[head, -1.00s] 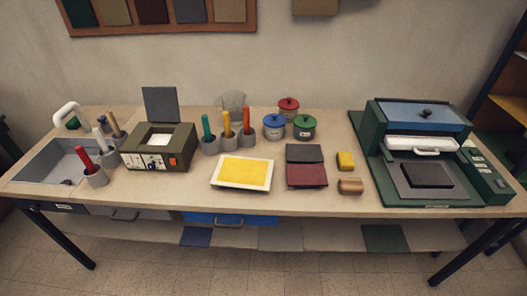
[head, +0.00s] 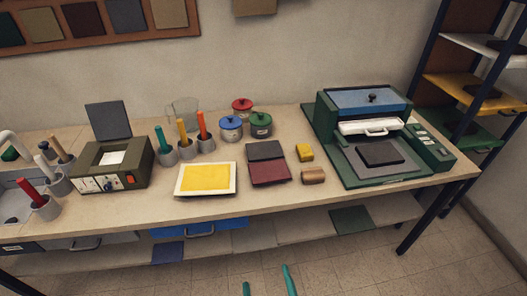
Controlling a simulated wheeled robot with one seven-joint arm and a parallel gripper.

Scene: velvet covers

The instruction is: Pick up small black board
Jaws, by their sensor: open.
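A small black board (head: 380,153) lies flat on the grey plate (head: 350,165) of the green press at the right of the table. A dark grey-black flat piece (head: 265,150) also lies mid-table, just behind a maroon piece (head: 270,173). I cannot tell for certain which one the task names. My gripper (head: 267,286) shows only as two teal fingertips at the bottom edge of the head view. They are spread apart with nothing between them. My gripper is in front of the table, well away from both dark pieces.
The press has a raised blue-topped housing (head: 365,101) and a white handle bar (head: 368,128) behind the black board. A yellow block (head: 304,152) and a brown roll (head: 313,176) lie left of the press. A shelf rack (head: 470,85) stands at the right.

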